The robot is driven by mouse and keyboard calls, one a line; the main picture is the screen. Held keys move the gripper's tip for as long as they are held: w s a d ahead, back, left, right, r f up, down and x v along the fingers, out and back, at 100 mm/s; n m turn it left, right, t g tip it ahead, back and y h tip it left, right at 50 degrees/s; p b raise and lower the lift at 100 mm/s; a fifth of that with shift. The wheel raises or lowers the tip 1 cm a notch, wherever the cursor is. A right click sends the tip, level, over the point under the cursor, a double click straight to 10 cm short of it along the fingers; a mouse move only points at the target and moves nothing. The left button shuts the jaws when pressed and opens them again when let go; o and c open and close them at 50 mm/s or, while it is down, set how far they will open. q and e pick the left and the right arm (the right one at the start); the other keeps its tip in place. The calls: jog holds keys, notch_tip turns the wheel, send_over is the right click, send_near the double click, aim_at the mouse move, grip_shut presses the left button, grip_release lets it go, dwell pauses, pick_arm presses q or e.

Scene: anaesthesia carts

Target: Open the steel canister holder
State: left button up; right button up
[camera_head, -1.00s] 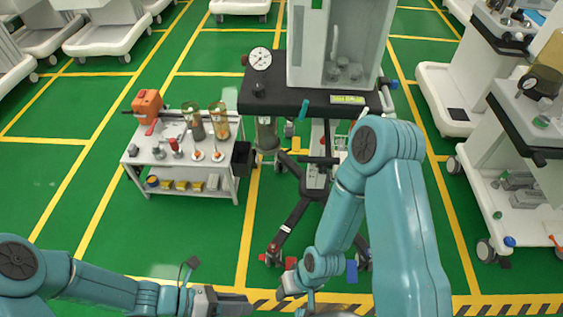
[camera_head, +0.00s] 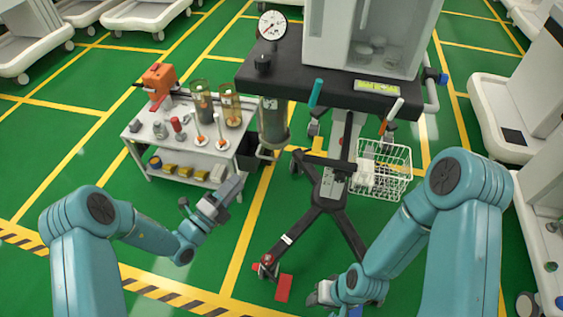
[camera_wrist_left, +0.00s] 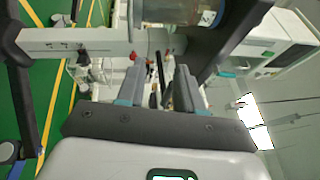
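The steel canister holder (camera_head: 272,122) is a grey upright cylinder hanging at the left edge of the anaesthesia cart (camera_head: 325,90), below its black top. A curved handle-like part shows at its lower end. My left gripper (camera_head: 232,188) is below and left of the holder, apart from it. In the left wrist view, the two fingers of my left gripper (camera_wrist_left: 158,88) stand apart with nothing between them. My right gripper (camera_head: 326,293) is low in the head view, near the cart's front leg; its fingers are too small to read.
A white side table (camera_head: 180,150) left of the cart carries an orange device (camera_head: 159,78) and clear cylinders. The cart's black legs (camera_head: 330,195) spread over the green floor. A white wire basket (camera_head: 383,170) hangs at right. Other carts stand further right.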

aim_at(269, 158)
pick_arm(q)
notch_tip(269, 158, down, 6)
jog(key=b, duration=0.3)
jog(key=b+x, duration=0.2)
jog(key=x, duration=0.6)
jog(key=b+x, duration=0.2)
jog(key=x, duration=0.6)
jog(key=shift+w+a+r, duration=0.15)
jog(key=shift+a+r, duration=0.05)
jog(key=shift+a, duration=0.1)
pick_arm(e)
notch_tip(269, 158, down, 8)
jog(key=shift+w, duration=0.25)
jog(key=shift+d, duration=0.1)
pick_arm(q)
grip_shut()
